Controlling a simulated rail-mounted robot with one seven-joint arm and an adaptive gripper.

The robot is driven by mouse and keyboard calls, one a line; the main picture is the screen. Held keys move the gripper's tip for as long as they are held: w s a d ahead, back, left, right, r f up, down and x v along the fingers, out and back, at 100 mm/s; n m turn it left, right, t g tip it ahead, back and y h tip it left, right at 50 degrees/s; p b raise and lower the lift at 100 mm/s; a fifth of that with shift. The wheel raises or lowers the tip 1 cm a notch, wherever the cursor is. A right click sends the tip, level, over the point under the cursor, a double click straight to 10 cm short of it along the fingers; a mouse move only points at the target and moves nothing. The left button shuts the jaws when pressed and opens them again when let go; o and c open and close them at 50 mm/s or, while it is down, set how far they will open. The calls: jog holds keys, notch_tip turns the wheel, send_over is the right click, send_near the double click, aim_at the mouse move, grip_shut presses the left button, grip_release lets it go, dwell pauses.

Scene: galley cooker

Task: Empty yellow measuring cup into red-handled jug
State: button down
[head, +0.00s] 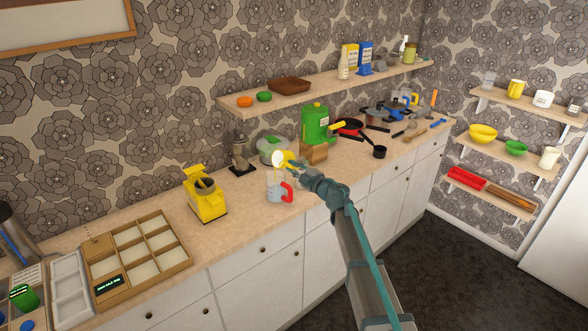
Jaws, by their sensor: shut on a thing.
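The yellow measuring cup (280,158) is held in the air by my gripper (298,166), which is shut on it. The cup is tipped on its side, with its pale round mouth facing left and toward the camera. The clear jug with the red handle (273,185) stands upright on the counter, just below the cup in the picture. The jug's red handle points right, toward my arm. The cup and jug appear apart. The jug's contents are too small to make out, and my fingertips are hard to see.
A yellow machine (205,195) stands left of the jug, and a compartment tray (139,255) farther left. Behind are a dark grinder-like item (241,153), a rounded greenish container (272,148) and a green canister (315,122). Pans (350,128) stand to the right. A shelf (330,84) hangs above.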

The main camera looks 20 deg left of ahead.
jog(key=shift+s+a+f+n+b, duration=0.1)
jog(key=shift+s+f+n+b, duration=0.1)
jog(key=shift+n+b, duration=0.5)
jog(key=shift+s+a+f+n+b, duration=0.1)
jog(key=shift+f+n+b, duration=0.15)
jog(key=shift+n+b, duration=0.45)
jog(key=shift+s+a+f+n+b, duration=0.1)
jog(key=shift+s+f+n+b, duration=0.1)
jog(key=shift+n+b, duration=0.5)
dwell(2.3)
jog(key=shift+w+r+p, duration=0.1)
jog(key=shift+r+p, duration=0.1)
jog(key=shift+p, duration=0.35)
